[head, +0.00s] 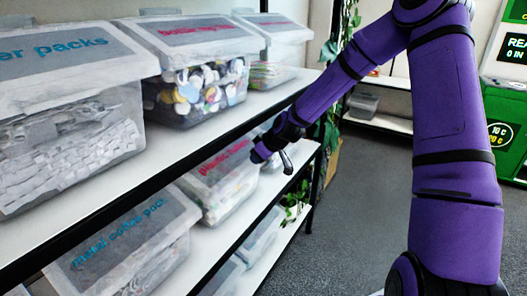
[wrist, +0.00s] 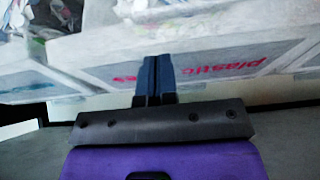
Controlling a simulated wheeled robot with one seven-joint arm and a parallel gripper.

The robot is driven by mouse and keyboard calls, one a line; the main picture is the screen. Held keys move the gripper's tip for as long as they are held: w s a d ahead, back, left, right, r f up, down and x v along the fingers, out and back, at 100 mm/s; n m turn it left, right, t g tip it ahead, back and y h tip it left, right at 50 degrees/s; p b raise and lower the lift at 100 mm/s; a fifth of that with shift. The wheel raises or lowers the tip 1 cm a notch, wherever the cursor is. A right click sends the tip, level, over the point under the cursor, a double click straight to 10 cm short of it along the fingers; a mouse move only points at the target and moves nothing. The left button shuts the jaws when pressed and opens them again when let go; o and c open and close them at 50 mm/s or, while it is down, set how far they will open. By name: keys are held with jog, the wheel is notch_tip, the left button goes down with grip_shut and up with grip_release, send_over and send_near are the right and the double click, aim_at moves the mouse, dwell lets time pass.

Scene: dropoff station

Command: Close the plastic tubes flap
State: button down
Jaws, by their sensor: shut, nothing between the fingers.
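The plastic tubes bin (head: 215,203) is a clear box on the shelf below the top one. Its grey flap (head: 222,163) with red lettering lies sloped over the top of the bin, and appears down. In the wrist view the flap (wrist: 215,68) fills the area ahead, its lettering upside down and partly hidden by my fingers. My gripper (head: 257,156) is at the right end of the flap in the head view. In the wrist view its fingers (wrist: 158,62) are together and empty, over the flap's lettering. I cannot tell whether they touch the flap.
The upper shelf edge (head: 215,130) runs close above the bin. Bins with blue (head: 70,100) and red lettering (head: 195,75) stand on the upper shelf. A metal coffee pods bin (head: 125,250) stands nearer on the lower shelf. Grey floor (head: 350,210) is free to the right.

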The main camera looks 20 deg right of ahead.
aim_at(256, 172)
jog(key=shift+s+d+f, duration=0.1)
jog(key=shift+s+f, duration=0.05)
jog(key=shift+f, duration=0.75)
jog(key=shift+s+d+f, duration=0.1)
jog(key=shift+f, duration=0.8)
jog(key=shift+w+f, duration=0.1)
jog(key=shift+f, duration=0.7)
jog(key=shift+w+a+f+t, duration=0.15)
jog(key=shift+a+f+t, duration=0.15)
jog(key=shift+f, duration=0.25)
jog(key=shift+d, duration=0.1)
jog(key=shift+f, duration=0.1)
